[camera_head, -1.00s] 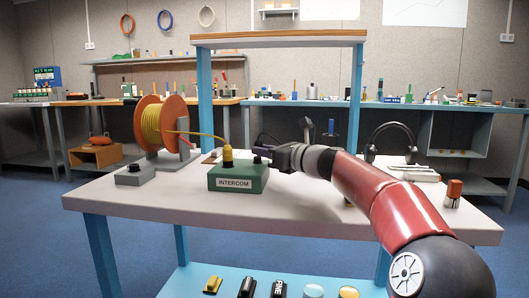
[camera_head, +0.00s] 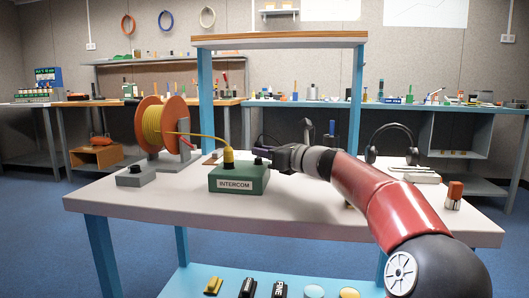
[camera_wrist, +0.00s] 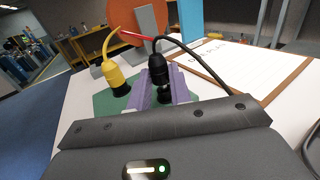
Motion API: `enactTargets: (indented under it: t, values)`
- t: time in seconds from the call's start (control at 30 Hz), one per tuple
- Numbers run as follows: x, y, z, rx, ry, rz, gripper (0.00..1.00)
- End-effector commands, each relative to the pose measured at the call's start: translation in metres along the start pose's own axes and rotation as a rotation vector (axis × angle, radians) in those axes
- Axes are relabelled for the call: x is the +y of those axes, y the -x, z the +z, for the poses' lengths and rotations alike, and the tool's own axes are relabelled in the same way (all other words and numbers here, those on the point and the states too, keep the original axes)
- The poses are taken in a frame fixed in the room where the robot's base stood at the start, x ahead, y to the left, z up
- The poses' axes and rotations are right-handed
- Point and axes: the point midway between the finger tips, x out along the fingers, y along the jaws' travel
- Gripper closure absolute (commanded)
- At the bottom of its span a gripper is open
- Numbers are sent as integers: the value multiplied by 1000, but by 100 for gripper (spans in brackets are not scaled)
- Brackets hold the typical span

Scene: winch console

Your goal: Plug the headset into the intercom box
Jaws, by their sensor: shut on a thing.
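The green intercom box (camera_head: 252,181), labelled INTERCOM, stands on the white table. A yellow plug (camera_head: 228,160) with a yellow cable stands upright on its top; it also shows in the wrist view (camera_wrist: 115,78). My gripper (camera_head: 264,153) is over the right part of the box. In the wrist view its purple fingers (camera_wrist: 161,92) are shut on a black plug (camera_wrist: 157,66) with a black cable, beside the yellow plug. The black plug's lower end is partly hidden between the fingers, so I cannot tell whether it sits in a socket. The black headset (camera_head: 393,143) stands at the table's right.
An orange reel (camera_head: 176,124) of yellow cable stands left of the box, with a small grey box (camera_head: 134,177) in front. An orange-topped block (camera_head: 454,190) is near the right edge. A blue-framed shelf (camera_head: 205,95) rises behind. The table's front strip is clear.

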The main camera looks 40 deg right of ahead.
Motion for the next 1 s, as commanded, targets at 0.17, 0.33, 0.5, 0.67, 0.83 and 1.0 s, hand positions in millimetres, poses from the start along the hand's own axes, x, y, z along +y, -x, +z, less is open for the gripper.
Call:
enactTargets:
  t: [0.17,0.33,0.5,0.67,0.83,1.0]
  values:
    - [0,0,0,0,0,0,100]
    - [0,0,1,0,0,0,100]
    - [0,0,0,-1,-1,0,100]
    - [0,0,-2,0,-1,0,100]
    - [0,0,-6,0,-1,0,100]
    - [0,0,-10,0,-1,0,100]
